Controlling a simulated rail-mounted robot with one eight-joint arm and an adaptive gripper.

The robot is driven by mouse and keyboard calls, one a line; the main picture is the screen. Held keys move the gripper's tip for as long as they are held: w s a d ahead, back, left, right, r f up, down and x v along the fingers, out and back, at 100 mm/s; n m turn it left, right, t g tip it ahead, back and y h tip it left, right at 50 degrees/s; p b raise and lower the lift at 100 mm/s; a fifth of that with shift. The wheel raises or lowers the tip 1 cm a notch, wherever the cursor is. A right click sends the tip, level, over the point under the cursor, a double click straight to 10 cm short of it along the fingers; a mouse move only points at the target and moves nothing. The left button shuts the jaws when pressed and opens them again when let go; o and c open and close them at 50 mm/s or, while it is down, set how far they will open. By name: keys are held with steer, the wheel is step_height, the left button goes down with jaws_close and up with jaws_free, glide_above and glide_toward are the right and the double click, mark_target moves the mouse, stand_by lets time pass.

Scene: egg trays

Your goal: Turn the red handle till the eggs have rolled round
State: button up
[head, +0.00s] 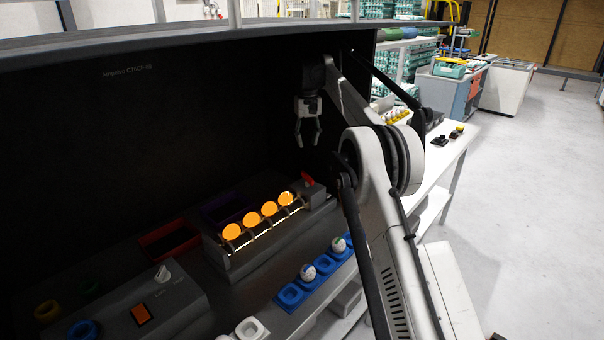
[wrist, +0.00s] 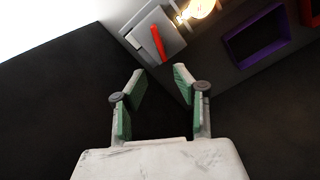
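The red handle (head: 308,178) sits on a grey block at the right end of the lit egg roller (head: 262,236). It also shows in the wrist view (wrist: 158,43), beyond my fingertips. Several eggs glow orange in a row on the roller; the rightmost egg (head: 286,199) is nearest the handle. One glowing egg (wrist: 201,8) shows at the top of the wrist view. My gripper (head: 308,143) hangs above and behind the handle, apart from it. Its fingers (wrist: 160,72) are spread with nothing between them.
A red-rimmed bin (head: 150,238) and a purple bin (head: 208,213) lie behind the roller. Blue egg cups (head: 291,296) with white eggs line the front. A control box (head: 150,306) with a knob and orange button stands at left. Dark walls enclose the station.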

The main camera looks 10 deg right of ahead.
mark_target(308, 175)
steer(key=shift+n, duration=0.9)
step_height(308, 175, down, 14)
steer(key=shift+d+r+p, duration=0.1)
steer(key=shift+p, duration=0.2)
steer(key=shift+c, duration=0.4)
jaws_close()
